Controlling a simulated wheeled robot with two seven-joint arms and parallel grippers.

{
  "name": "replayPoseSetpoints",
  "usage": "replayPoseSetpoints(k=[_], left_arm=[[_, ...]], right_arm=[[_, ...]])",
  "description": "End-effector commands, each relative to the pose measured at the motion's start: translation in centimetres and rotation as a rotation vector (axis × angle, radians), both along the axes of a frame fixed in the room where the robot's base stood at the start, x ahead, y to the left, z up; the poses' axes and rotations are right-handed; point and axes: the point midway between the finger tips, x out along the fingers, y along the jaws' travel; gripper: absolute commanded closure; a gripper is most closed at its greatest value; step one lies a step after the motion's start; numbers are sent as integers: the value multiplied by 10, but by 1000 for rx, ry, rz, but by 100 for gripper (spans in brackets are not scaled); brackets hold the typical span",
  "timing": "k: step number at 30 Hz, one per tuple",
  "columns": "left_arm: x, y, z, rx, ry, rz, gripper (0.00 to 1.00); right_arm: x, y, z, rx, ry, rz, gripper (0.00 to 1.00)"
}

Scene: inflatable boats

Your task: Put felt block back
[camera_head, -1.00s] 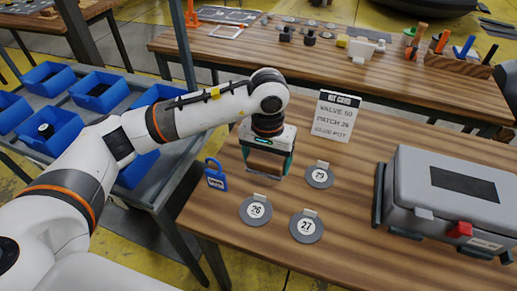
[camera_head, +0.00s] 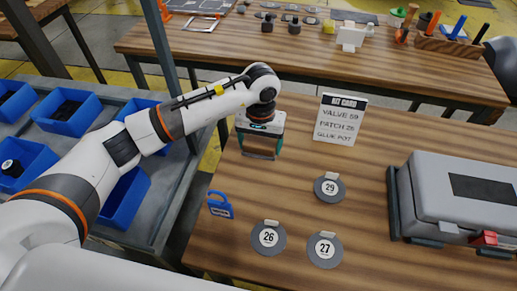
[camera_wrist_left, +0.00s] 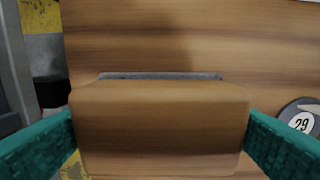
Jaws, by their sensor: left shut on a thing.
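My left gripper (camera_head: 261,146) is shut on the felt block and holds it over the left back part of the near wooden table (camera_head: 300,210). In the left wrist view the block (camera_wrist_left: 160,130) is a wood-brown piece with rounded corners, between the two teal fingers. A strip of grey felt (camera_wrist_left: 160,76) shows along its far edge. In the head view the block is mostly hidden by the gripper, and I cannot tell whether it touches the table. My right gripper is not in view.
Round patches 26 (camera_head: 268,238), 27 (camera_head: 325,250) and 29 (camera_head: 329,188) lie on the table. A blue padlock-shaped tag (camera_head: 220,206) is at the left edge. A kit card (camera_head: 340,118) stands behind, a grey case (camera_head: 455,205) at right. Blue bins (camera_head: 66,112) are left.

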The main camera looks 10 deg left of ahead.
Motion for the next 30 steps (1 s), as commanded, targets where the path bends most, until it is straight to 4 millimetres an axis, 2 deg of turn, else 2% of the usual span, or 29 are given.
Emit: replayPoseSetpoints(k=[4,11,15,22,23,24,26,30], left_arm=[[0,0,-10,0,1,1,40],[0,1,-40,0,2,2,40],[0,1,-42,0,-2,0,40],[0,1,-46,1,-2,1,40],[0,1,-46,1,-1,1,17],[0,1,-45,1,-1,1,11],[0,1,-45,1,-1,1,1],[0,1,-45,1,-1,1,0]], right_arm=[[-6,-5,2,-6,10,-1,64],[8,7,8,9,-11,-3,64],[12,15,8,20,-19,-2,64],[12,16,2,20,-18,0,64],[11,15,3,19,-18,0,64],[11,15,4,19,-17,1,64],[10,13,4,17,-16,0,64],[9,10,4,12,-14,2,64]])
